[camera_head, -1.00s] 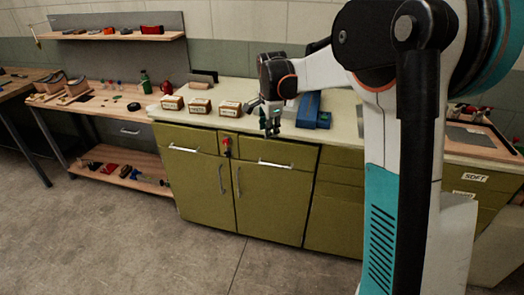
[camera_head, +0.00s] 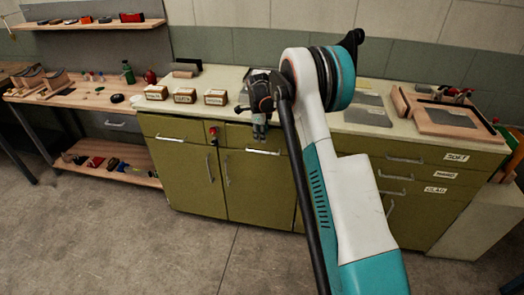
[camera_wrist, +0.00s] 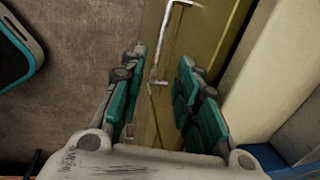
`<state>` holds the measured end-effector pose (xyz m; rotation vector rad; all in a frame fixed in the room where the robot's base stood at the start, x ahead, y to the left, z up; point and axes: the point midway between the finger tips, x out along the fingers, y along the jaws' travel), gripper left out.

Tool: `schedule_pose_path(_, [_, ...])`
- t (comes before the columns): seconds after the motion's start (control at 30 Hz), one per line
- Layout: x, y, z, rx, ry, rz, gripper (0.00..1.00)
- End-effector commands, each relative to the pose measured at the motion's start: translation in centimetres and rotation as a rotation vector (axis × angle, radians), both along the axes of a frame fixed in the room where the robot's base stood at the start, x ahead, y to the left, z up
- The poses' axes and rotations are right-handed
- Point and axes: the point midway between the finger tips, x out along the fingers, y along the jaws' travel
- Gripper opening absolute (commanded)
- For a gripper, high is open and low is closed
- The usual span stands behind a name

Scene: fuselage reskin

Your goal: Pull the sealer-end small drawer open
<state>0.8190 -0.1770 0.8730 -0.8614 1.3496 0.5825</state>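The olive cabinet (camera_head: 180,182) has small drawers at its top, all looking shut. One drawer has a bar handle (camera_head: 170,139) at left, and a second has a bar handle (camera_head: 262,152) just below my gripper. No label reading "sealer" can be made out, so I cannot tell which drawer is meant. My gripper (camera_head: 258,132) points down in front of the counter edge above the second drawer. In the wrist view my gripper (camera_wrist: 162,85) is open, with nothing held between its fingers. Bright handles (camera_wrist: 178,12) show on the cabinet front beyond the fingertips.
Three small labelled boxes (camera_head: 185,96) stand on the counter left of my gripper. A red item (camera_head: 213,135) sits on the cabinet front. Labelled drawers (camera_head: 450,174) are at right. A blue object (camera_wrist: 270,158) lies close to my gripper's right. The floor (camera_head: 120,245) in front is clear.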

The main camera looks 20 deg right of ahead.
Motion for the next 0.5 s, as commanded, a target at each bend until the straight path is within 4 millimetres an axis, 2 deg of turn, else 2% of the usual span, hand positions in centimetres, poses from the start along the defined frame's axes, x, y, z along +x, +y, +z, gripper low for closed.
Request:
schedule_pose_path(0.03, [0.2,-0.1,-1.4,0.000,0.000,0.000,0.30])
schedule_pose_path(0.2, [0.7,-0.5,-4.7,0.000,0.000,0.001,0.30])
schedule_pose_path(0.5, [1.5,-1.0,-9.1,0.000,-0.001,0.002,0.30])
